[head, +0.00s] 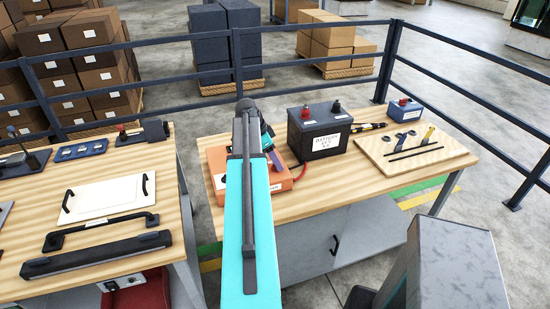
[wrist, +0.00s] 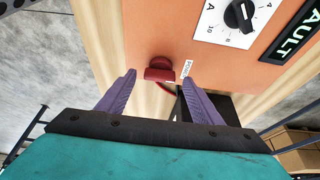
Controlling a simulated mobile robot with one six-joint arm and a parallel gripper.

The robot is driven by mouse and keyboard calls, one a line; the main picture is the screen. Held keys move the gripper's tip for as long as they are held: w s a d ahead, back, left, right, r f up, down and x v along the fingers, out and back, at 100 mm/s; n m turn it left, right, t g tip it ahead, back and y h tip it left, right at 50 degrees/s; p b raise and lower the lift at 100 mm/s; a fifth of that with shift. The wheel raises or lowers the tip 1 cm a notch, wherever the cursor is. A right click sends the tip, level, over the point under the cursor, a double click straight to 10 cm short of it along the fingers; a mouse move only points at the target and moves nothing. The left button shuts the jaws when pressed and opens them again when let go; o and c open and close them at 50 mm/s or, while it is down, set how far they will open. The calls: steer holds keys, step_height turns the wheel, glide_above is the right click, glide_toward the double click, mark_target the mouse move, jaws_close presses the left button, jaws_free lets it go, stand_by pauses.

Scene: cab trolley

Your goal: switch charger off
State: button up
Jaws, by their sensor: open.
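The charger is an orange box (head: 283,181) on the right-hand bench, partly hidden behind my arm in the head view. The wrist view shows its orange face (wrist: 150,32) close up, with a red switch or knob (wrist: 160,70) near the edge and a small white label beside it. A black dial on a white plate (wrist: 238,16) is at the upper right. My gripper (wrist: 159,77) is open, its purple fingers pointing at the face on either side of the red switch. No contact with the switch is visible. My arm hides most of the gripper in the head view.
A black battery (head: 320,131) stands right of the charger, with a red cable nearby. A wooden board (head: 415,147) with tools and a small blue box (head: 405,110) are farther right. The left bench (head: 80,215) holds handles and a white panel. Railings run behind.

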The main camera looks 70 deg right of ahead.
steer(key=shift+s+d+f, duration=0.1)
steer(key=shift+s+f, duration=0.05)
steer(key=shift+f, duration=0.25)
steer(key=c, duration=1.1)
steer(key=shift+o, duration=0.2)
